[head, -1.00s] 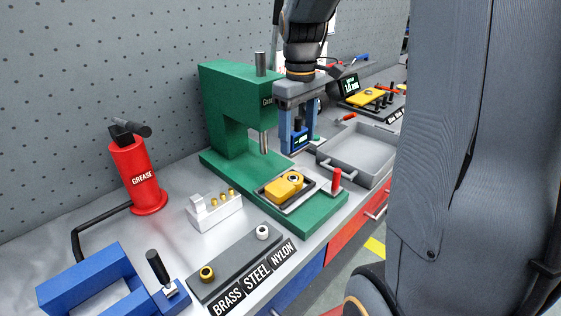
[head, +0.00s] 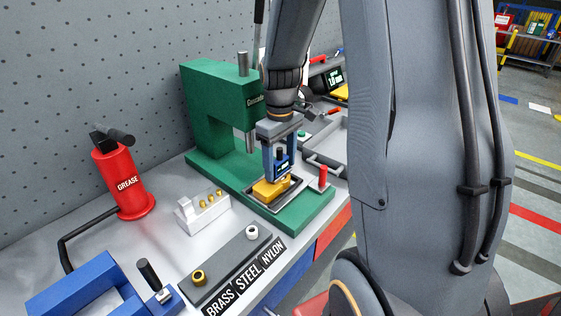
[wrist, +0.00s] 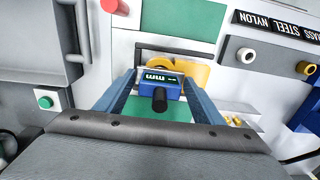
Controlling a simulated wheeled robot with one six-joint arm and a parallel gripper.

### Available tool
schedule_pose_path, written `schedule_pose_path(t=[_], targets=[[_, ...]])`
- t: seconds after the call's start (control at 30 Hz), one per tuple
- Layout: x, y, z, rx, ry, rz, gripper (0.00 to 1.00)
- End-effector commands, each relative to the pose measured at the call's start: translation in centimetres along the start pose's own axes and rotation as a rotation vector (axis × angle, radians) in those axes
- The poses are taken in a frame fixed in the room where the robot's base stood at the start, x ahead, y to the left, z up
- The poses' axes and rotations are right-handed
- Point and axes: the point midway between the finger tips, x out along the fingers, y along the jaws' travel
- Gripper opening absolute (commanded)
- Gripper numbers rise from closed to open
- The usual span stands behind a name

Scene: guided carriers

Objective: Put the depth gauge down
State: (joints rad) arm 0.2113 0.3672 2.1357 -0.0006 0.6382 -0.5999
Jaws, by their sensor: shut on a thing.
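The depth gauge (head: 283,167) is a small blue block with a lit display and a black knob. My gripper (head: 277,175) is shut on it, with a blue-grey finger on each side. In the wrist view the gauge (wrist: 148,82) sits between the fingers. The gauge is held upright at the yellow part (head: 264,190), which lies in the pale tray (head: 277,207) on the green press's base. The gripper and gauge hide part of the yellow part. I cannot tell whether the gauge touches it.
The green press (head: 208,97) stands just behind, its steel ram (head: 250,140) close to my gripper. A red-topped peg (head: 323,177) stands right of the tray. A grey bin (head: 326,145) lies beyond. A white block with brass pins (head: 203,211) and a dark BRASS/STEEL/NYLON rack (head: 226,268) lie nearer.

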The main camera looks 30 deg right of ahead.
Motion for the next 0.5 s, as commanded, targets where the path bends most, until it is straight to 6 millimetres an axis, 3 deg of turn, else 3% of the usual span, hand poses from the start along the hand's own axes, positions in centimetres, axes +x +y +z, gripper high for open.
schedule_pose_path(t=[0.3,0.33,0.43,0.5], targets=[[0.28,0.01,-0.02,0.000,0.000,0.000,0.35],[0.28,0.01,-0.01,0.000,0.000,0.000,0.66],[0.24,0.01,-0.01,0.000,0.000,0.000,0.81],[0.24,0.01,-0.01,0.000,0.000,0.000,0.81]])
